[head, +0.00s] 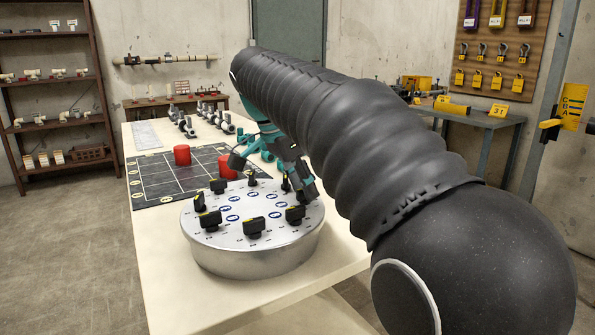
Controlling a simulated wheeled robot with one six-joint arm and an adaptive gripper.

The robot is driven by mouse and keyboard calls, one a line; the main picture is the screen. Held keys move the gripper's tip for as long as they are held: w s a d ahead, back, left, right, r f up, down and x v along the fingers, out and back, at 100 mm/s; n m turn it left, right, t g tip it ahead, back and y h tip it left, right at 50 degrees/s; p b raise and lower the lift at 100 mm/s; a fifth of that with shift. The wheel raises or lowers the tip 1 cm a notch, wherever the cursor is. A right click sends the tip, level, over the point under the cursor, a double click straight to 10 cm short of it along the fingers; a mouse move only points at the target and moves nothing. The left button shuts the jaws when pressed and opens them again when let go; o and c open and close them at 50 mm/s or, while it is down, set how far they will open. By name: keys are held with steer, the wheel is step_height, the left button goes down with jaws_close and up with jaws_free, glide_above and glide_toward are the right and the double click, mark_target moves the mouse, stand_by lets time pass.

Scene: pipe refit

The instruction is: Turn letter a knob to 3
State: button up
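A round grey metal dial panel (270,262) stands on the pale table. Several black knobs with yellow marks ring its top, among them a front knob (254,227), a front-right knob (295,214) and a left knob (210,220). Blue round labels and small numerals lie on the panel. The letters are too small to read, so I cannot tell which knob is a. My gripper (298,188), teal and dark, points down at the panel's far right edge, close to the knobs there. Its fingers overlap that area, and I cannot see whether they are open or touch a knob.
A black gridded mat (160,172) with two red cylinders (182,155) lies behind the panel on the table (170,290). Pipe fittings (190,122) stand farther back. My dark arm covers the right side of the view. The table front-left of the panel is clear.

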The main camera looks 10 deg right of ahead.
steer(key=v, duration=1.1)
steer(key=shift+r, duration=0.35)
steer(key=shift+a, duration=0.1)
